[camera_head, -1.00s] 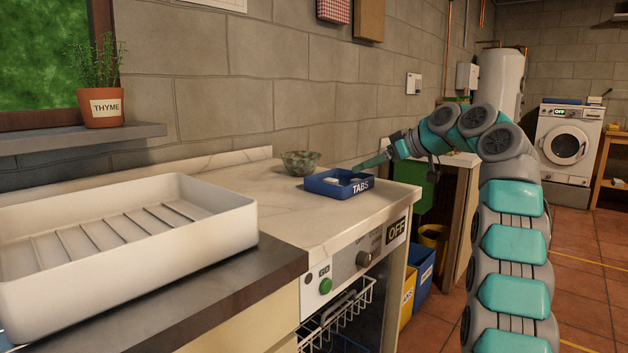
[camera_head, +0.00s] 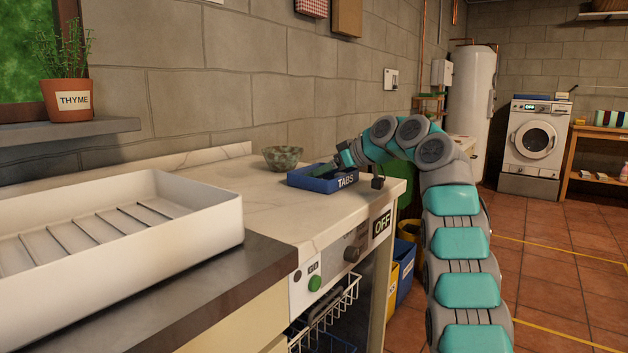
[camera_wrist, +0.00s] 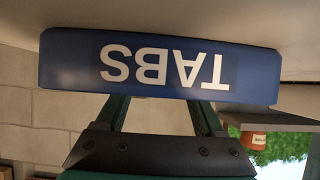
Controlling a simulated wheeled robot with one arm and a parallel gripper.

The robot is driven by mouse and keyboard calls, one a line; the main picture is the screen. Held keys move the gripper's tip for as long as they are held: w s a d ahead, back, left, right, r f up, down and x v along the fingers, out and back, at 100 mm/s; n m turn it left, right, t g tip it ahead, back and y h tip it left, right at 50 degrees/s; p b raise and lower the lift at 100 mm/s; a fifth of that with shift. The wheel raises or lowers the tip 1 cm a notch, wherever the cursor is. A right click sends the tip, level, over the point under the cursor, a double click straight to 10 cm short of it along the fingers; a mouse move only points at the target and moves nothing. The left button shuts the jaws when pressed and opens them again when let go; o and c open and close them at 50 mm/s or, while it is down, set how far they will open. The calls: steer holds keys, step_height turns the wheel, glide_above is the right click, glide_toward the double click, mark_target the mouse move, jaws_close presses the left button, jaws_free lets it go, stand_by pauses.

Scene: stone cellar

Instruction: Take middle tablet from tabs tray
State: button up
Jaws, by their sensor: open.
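The blue tabs tray (camera_head: 304,182) sits on the worktop near its right end. Its lettered front wall (camera_wrist: 60,65) fills much of the wrist view, upside down. My gripper (camera_head: 334,166) is at the tray, with its fingers reaching over the right part of it. In the wrist view my gripper (camera_wrist: 160,108) is open, its two fingers spread apart. The finger ends pass behind the tray's front wall, so their tips are hidden. I cannot make out any tablet now; the tray's inside is mostly hidden.
A mottled bowl (camera_head: 283,157) stands just behind the tray. A large white basin (camera_head: 200,238) is on the left. The worktop (camera_head: 235,195) between them is clear. Below is an open dishwasher front with a rack (camera_head: 325,318). A thyme pot (camera_head: 70,99) stands on a ledge.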

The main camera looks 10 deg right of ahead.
steer(key=shift+w, duration=0.15)
jaws_close()
stand_by(0.4)
